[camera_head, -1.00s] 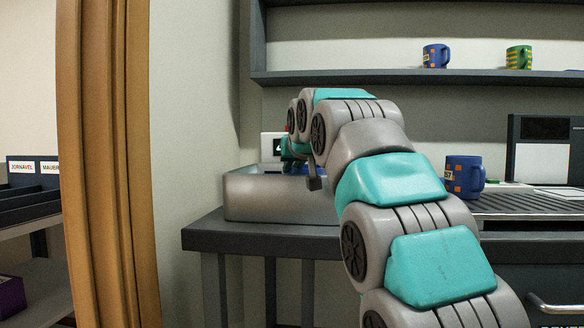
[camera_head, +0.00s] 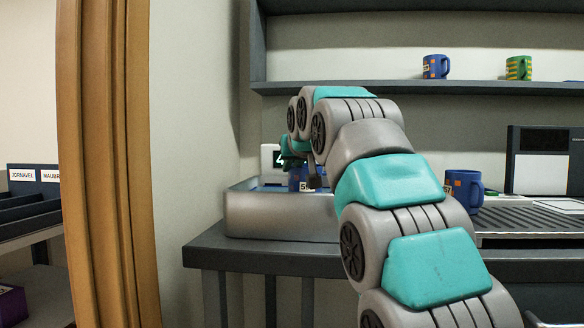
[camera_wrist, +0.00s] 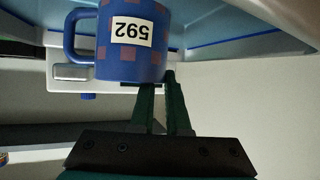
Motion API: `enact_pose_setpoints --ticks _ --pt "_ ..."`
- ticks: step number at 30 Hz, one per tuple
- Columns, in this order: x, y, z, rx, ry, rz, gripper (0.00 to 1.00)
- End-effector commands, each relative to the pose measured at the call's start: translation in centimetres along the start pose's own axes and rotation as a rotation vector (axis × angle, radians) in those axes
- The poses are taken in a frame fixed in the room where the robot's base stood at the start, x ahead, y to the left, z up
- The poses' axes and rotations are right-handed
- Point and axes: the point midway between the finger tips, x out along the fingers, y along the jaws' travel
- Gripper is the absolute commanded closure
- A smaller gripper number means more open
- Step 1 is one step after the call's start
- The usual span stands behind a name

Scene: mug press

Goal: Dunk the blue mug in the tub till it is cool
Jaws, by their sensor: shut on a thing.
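A blue mug with reddish squares and a white label (camera_wrist: 130,42) is in my gripper (camera_wrist: 163,82). In the wrist view it appears upside down, with the label reading 592 and its handle at the left. My jaws are shut on its edge. In the head view the mug (camera_head: 296,178) shows above the front rim of the metal tub (camera_head: 280,216), partly behind my arm. Blue shows inside the tub. Whether the mug's base touches the water is hidden by the rim. My fingertips are hidden in the head view.
Another blue mug (camera_head: 463,187) stands right of my arm, beside a ridged rack (camera_head: 520,207). A blue mug (camera_head: 435,66) and a green-yellow mug (camera_head: 518,67) stand on the shelf. A wooden post (camera_head: 105,170) is left.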

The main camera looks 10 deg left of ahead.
Motion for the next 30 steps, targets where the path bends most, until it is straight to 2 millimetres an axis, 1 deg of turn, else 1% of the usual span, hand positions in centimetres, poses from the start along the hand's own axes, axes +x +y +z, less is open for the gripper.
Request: enact_pose_setpoints --ticks 1,3,30 --pt "-0.4 0.0 -0.7 0.000 0.002 0.000 1.00" --pt "-0.6 0.0 -1.2 0.000 0.003 0.000 1.00" --pt "-3.3 0.0 -7.0 0.000 0.004 0.000 1.00"
